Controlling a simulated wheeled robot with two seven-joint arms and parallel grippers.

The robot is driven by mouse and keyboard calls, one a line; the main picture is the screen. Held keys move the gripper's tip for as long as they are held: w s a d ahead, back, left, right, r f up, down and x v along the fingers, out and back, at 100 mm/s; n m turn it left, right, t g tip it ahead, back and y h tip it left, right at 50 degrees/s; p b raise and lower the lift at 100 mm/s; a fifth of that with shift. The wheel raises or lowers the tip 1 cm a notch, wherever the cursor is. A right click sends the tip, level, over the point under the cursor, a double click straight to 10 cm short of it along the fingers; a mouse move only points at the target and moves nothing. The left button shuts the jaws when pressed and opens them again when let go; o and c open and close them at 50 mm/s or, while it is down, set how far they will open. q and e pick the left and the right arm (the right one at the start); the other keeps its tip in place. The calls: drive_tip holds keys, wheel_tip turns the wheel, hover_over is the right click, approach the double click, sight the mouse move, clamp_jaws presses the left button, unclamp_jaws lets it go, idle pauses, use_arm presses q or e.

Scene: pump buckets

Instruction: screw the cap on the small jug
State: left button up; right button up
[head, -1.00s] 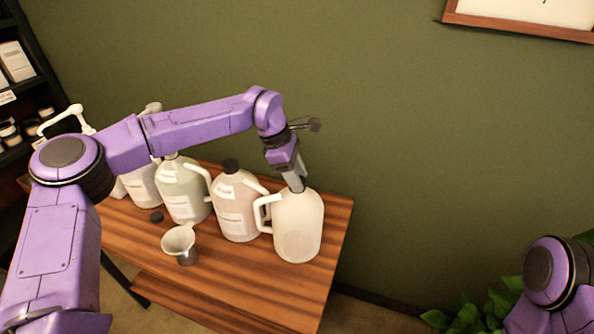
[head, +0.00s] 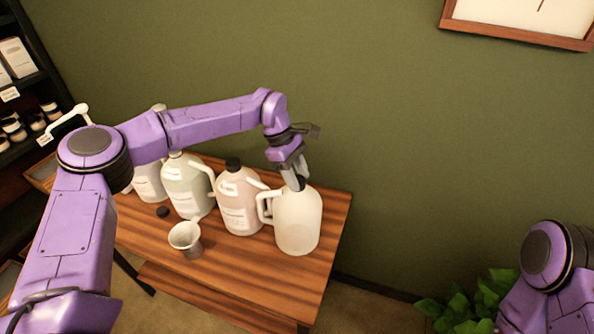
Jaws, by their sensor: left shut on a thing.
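The whitish, translucent jug (head: 298,225) with a side handle stands upright at the right end of the wooden table, without a label that I can see. My left gripper (head: 296,180) points down at the mouth of this jug, shut on a dark cap that is mostly hidden between its fingers. The cap is at the neck of the jug; I cannot tell how far it is seated. My right gripper is out of view; only part of my right arm shows at the lower right.
A pinkish jug with a dark cap (head: 238,200) stands close left of it, then a greenish jug (head: 188,188) and other containers. The table's front right is clear.

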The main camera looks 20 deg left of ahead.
use_arm(q)
drive_tip(key=shift+m, duration=0.5)
drive_tip(key=m+g, duration=0.1)
drive_tip(key=m, duration=0.2)
drive_tip(key=shift+g+y, duration=0.4)
drive_tip(key=o, duration=1.2)
drive_tip(key=shift+c, duration=0.2)
